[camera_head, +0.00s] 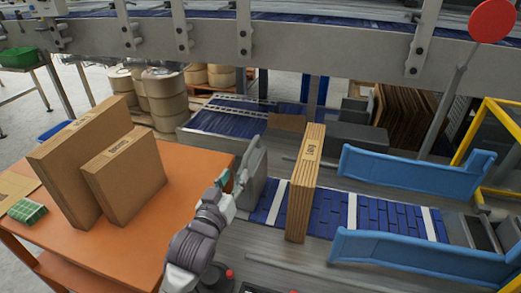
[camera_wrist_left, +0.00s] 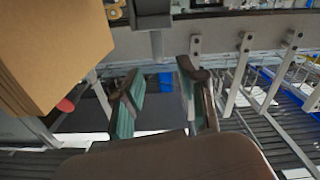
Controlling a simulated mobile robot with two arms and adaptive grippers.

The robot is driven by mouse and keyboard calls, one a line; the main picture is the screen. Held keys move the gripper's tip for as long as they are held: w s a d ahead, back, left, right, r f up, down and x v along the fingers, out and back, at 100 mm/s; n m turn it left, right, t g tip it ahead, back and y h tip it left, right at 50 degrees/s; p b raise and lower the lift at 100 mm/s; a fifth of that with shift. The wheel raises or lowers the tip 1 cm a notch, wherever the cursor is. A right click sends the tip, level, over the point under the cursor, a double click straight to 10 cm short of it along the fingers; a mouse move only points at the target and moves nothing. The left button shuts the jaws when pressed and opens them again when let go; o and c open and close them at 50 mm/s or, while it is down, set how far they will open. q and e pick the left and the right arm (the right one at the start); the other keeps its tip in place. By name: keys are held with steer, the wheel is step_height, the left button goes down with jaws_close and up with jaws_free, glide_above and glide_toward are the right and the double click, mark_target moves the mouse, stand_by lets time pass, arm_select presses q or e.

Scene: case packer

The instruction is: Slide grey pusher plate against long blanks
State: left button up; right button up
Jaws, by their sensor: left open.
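The grey pusher plate (camera_head: 256,168) stands upright at the left end of the blue conveyor. The long blanks (camera_head: 306,185) stand upright as a brown stack on the conveyor, right of the plate, with a visible gap between them. My left gripper (camera_head: 232,182) is at the near left side of the plate, its fingertips close to it. I cannot tell whether they touch. In the left wrist view the green-padded fingers (camera_wrist_left: 158,98) are apart with nothing clearly between them. Brown cardboard (camera_wrist_left: 55,45) fills that view's upper left. My right gripper is not in view.
An orange table (camera_head: 165,205) at left holds two cardboard stacks (camera_head: 125,180) and a green box (camera_head: 27,211). Blue guide rails (camera_head: 415,172) flank the conveyor (camera_head: 330,212) at right. A grey beam (camera_head: 290,45) crosses above. A red disc (camera_head: 491,20) is at upper right.

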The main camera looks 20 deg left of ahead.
mark_target(244, 161)
arm_select(q)
steer(key=w, duration=0.6)
steer(key=shift+w+d+r, duration=0.15)
steer(key=shift+d+r, duration=0.05)
steer(key=shift+d, duration=0.05)
steer(key=w, duration=0.4)
steer(key=shift+d, duration=0.1)
steer(key=shift+w, duration=0.7)
steer(key=shift+w+f, duration=0.1)
steer(key=shift+w, duration=0.05)
jaws_close()
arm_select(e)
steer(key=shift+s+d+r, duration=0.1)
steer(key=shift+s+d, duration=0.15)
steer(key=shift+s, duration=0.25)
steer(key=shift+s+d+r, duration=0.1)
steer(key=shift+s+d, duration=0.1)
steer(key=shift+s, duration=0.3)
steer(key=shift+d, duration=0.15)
